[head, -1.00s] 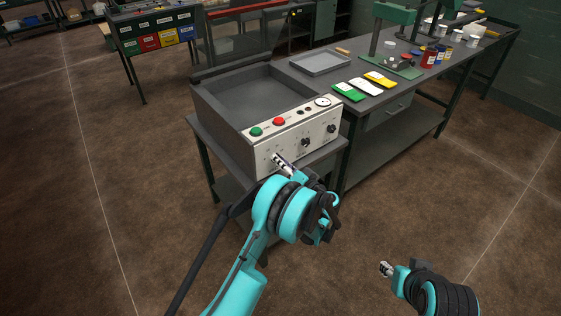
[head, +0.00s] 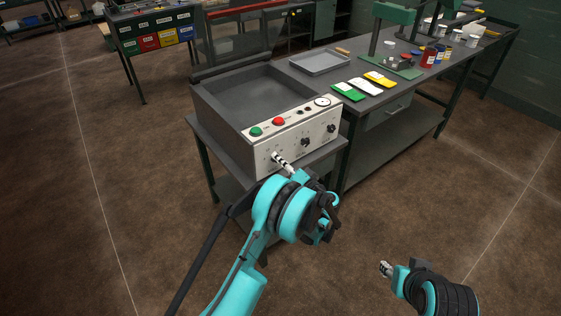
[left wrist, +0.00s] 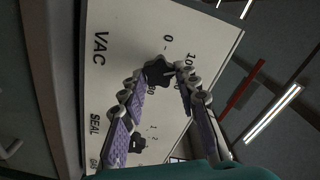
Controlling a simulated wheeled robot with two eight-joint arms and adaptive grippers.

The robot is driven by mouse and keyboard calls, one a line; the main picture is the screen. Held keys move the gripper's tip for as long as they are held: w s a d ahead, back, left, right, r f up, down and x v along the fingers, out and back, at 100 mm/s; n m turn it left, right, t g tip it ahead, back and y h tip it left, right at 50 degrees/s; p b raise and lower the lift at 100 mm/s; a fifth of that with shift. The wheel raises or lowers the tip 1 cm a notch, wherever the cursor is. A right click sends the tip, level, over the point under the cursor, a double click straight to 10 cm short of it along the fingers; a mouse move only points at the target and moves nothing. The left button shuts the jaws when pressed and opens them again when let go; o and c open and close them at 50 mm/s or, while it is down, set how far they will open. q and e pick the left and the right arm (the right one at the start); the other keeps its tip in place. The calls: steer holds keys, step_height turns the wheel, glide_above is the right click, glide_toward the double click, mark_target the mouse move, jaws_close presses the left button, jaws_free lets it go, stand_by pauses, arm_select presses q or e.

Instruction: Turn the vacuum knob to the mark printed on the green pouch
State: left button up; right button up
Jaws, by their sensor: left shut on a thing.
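The machine's white control panel (head: 296,141) faces me. My left gripper (head: 277,157) is at the panel's left part. In the left wrist view its fingers (left wrist: 163,82) are shut on a dark lobed knob (left wrist: 155,71), the vacuum knob, beside the printed "VAC". A scale with "0" and "100" is partly visible around it, and fingers cover part of it. In the head view the gripper hides this knob. The green pouch (head: 348,91) lies on the bench; its printed mark is too small to read. My right gripper (head: 384,268) is low at the right, away from everything; its jaw opening is unclear.
The panel also carries two other dark knobs (head: 306,142), a green button (head: 256,132), a red button (head: 279,121) and a round gauge (head: 322,102). White (head: 366,86) and yellow (head: 379,79) pouches lie beside the green one. A grey tray (head: 320,62) is behind them.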

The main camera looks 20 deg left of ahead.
arm_select(q)
steer(key=o, duration=1.2)
steer(key=shift+c, duration=0.2)
steer(key=v, duration=1.2)
